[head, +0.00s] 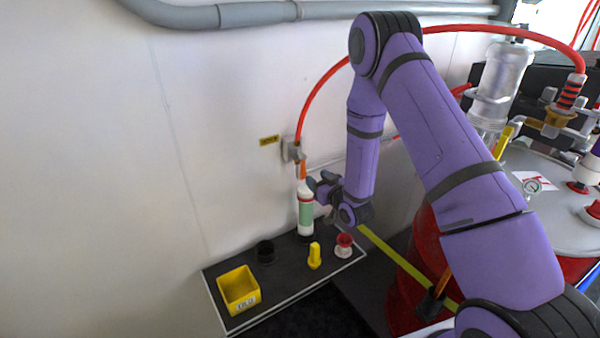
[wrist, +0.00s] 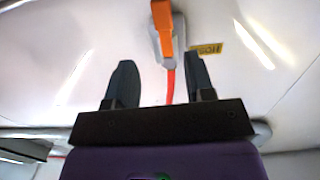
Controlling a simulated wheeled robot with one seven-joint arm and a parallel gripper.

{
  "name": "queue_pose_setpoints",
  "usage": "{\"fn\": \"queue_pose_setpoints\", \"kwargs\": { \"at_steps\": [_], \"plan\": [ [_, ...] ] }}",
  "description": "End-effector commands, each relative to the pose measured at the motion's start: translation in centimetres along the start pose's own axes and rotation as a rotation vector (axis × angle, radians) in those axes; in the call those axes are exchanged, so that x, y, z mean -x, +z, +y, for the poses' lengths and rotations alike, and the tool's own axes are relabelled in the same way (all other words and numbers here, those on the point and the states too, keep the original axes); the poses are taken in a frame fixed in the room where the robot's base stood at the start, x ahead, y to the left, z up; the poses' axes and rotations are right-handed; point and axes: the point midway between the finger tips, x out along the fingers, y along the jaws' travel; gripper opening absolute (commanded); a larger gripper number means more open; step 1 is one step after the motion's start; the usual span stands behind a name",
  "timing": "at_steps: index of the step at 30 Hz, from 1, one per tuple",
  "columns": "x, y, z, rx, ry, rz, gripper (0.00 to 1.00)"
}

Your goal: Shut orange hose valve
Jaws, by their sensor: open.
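The orange hose valve handle (head: 303,170) hangs down from a grey valve body (head: 291,149) on the white wall, roughly in line with the red hose (head: 320,88) that rises from it. In the wrist view the handle (wrist: 163,17) is at the top, with the grey body and red hose below it. My gripper (head: 322,188) is beside and just below the handle in the head view. In the wrist view its two dark fingers (wrist: 160,76) are spread and empty, apart from the handle, which lies beyond the tips between their lines.
Below, a black shelf (head: 285,288) carries a white-and-green bottle (head: 306,212), a yellow bin (head: 238,289), a black cup (head: 265,251), a yellow object (head: 314,256) and a red-and-white object (head: 344,245). A yellow label (head: 269,140) is left of the valve. A red tank stands at right.

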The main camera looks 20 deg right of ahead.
Motion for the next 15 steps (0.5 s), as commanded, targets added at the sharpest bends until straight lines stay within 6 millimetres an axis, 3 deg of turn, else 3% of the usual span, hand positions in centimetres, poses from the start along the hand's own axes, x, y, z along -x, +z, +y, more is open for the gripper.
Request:
{"fn": "queue_pose_setpoints", "kwargs": {
  "at_steps": [3, 8, 15],
  "plan": [
    [0.6, 1.9, -0.4, -0.012, -0.009, 0.033, 0.49],
    [0.7, 2.7, -0.5, -0.017, -0.014, 0.057, 0.49],
    [-1.9, 2.4, -0.6, -0.017, -0.015, 0.062, 0.49]
  ]
}}
